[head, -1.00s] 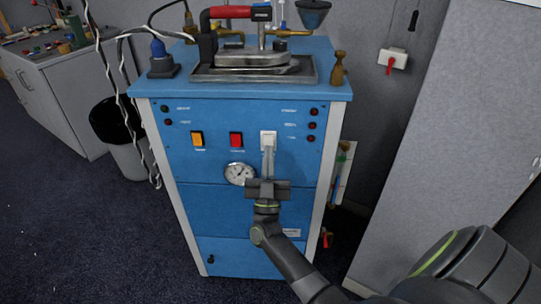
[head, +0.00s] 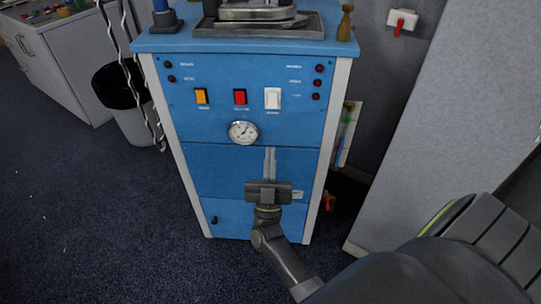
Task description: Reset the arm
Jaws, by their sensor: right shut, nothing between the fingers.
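My right gripper (head: 270,152) is in front of the blue machine (head: 225,170), below its white switch (head: 272,98). Its fingers are together, point up and hold nothing. My right arm comes in from the lower right. My left gripper is not in view. The white switch, a red switch (head: 239,97) and an orange switch (head: 201,96) sit in a row on the front panel. A round gauge (head: 242,132) is below the red switch.
A black and white bin (head: 133,124) stands left of the machine, with hanging cables beside it. A grey wall panel (head: 450,100) is at the right. A red-handled wall switch (head: 401,22) is at the upper right. Dark carpet (head: 80,220) is open at the left.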

